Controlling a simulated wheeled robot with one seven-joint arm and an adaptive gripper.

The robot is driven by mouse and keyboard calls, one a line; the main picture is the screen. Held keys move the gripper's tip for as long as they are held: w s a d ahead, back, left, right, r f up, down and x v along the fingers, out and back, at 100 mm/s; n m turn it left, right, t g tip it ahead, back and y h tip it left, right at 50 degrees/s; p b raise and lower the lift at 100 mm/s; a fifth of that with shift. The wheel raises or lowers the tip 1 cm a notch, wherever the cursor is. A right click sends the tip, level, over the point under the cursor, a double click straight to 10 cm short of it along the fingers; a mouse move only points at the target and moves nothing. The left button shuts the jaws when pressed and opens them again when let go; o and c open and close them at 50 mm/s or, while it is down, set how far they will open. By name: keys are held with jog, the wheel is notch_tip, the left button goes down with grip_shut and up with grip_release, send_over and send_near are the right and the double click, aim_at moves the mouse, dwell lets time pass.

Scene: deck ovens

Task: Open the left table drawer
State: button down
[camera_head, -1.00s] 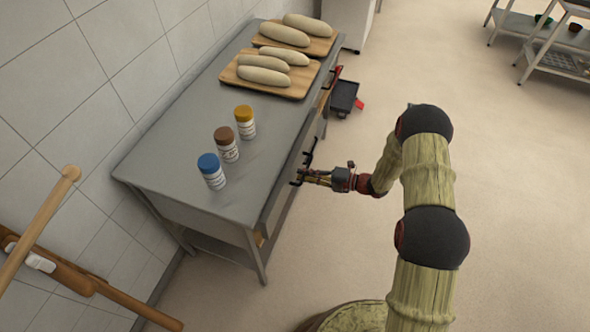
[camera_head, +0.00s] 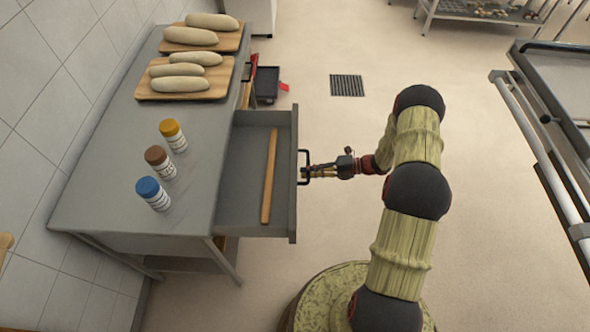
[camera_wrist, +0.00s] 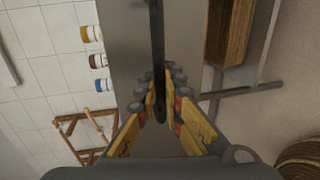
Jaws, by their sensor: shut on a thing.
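The table drawer (camera_head: 241,190) stands pulled well out from the front of the grey metal table (camera_head: 105,180). A long wooden rod (camera_head: 269,180) lies inside it. My gripper (camera_head: 308,172) is shut on the dark drawer handle (camera_head: 304,155) at the drawer's front. In the wrist view, the handle (camera_wrist: 157,50) runs as a dark bar between the fingers of my gripper (camera_wrist: 160,108). The exact contact at the fingertips is partly hidden.
Three jars with blue (camera_head: 148,187), brown (camera_head: 156,155) and yellow (camera_head: 170,128) lids stand on the table. Dough loaves lie on two wooden boards (camera_head: 145,93) behind them. A metal rack (camera_head: 560,190) is at right. The floor between is clear, with a drain grate (camera_head: 347,86).

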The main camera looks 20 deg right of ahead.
jog(key=shift+s+d, duration=0.25)
jog(key=shift+d, duration=0.4)
jog(key=c, duration=2)
grip_release()
jog(key=shift+o, duration=0.2)
jog(key=v, duration=1.2)
jog(key=shift+w, duration=0.1)
